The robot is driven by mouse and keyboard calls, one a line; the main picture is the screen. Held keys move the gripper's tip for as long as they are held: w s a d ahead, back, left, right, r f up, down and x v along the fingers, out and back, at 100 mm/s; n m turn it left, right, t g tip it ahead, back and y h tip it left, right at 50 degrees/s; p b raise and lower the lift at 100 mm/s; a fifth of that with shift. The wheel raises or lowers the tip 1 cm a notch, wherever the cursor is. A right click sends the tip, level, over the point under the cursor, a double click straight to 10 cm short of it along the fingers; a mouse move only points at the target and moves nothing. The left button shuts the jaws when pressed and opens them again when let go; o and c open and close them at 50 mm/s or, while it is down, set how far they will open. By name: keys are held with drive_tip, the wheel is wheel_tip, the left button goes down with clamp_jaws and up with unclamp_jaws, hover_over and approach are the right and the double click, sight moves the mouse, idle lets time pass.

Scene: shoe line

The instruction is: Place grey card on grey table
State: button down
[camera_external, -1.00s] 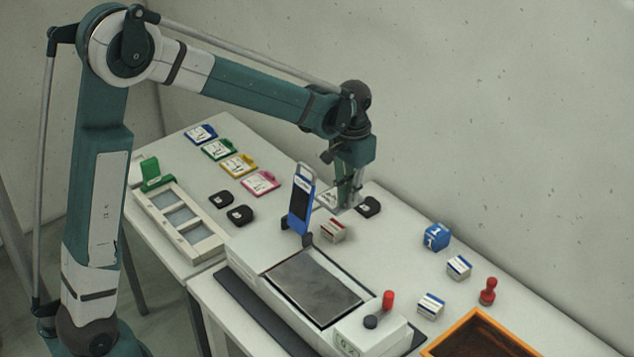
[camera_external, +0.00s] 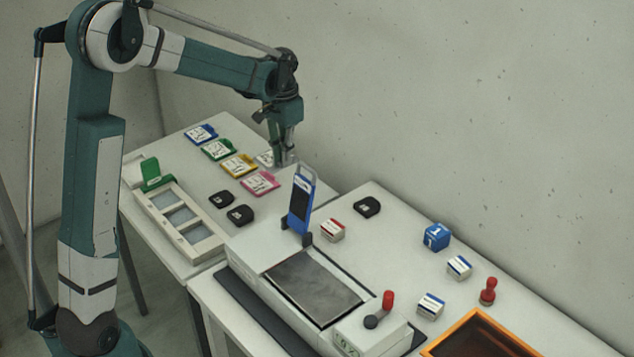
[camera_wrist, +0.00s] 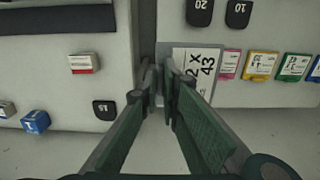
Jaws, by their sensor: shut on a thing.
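The grey card (camera_wrist: 207,60) has a white label with large black characters. My gripper (camera_wrist: 165,76) is shut on its edge in the wrist view. In the external view my gripper (camera_external: 282,162) points down over the far right part of the left table (camera_external: 185,258), and part of the card (camera_external: 266,158) shows beside the fingers. The pale grey tabletop shows around the card; I cannot tell whether the card touches it.
Blue (camera_external: 201,133), green (camera_external: 218,149), yellow (camera_external: 239,165) and pink (camera_external: 261,182) cards lie in a row beside the grey card. Black pieces (camera_external: 221,199) lie nearer. The right table (camera_external: 400,225) carries a machine (camera_external: 315,290), small boxes and an upright blue device (camera_external: 300,205).

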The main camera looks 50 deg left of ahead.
drive_tip(key=s+a, duration=0.2)
drive_tip(key=a, duration=0.5)
drive_tip(key=s+a, duration=0.3)
drive_tip(key=a, duration=0.4)
hover_over(210, 195)
wheel_tip(210, 195, down, 10)
drive_tip(key=shift+f, duration=0.15)
drive_tip(key=shift+f, duration=0.1)
drive_tip(key=shift+f+b, duration=0.4)
drive_tip(key=shift+f, duration=2.6)
drive_tip(key=shift+f, duration=1.85)
drive_tip(key=shift+f+b, duration=0.2)
drive_tip(key=shift+b, duration=0.2)
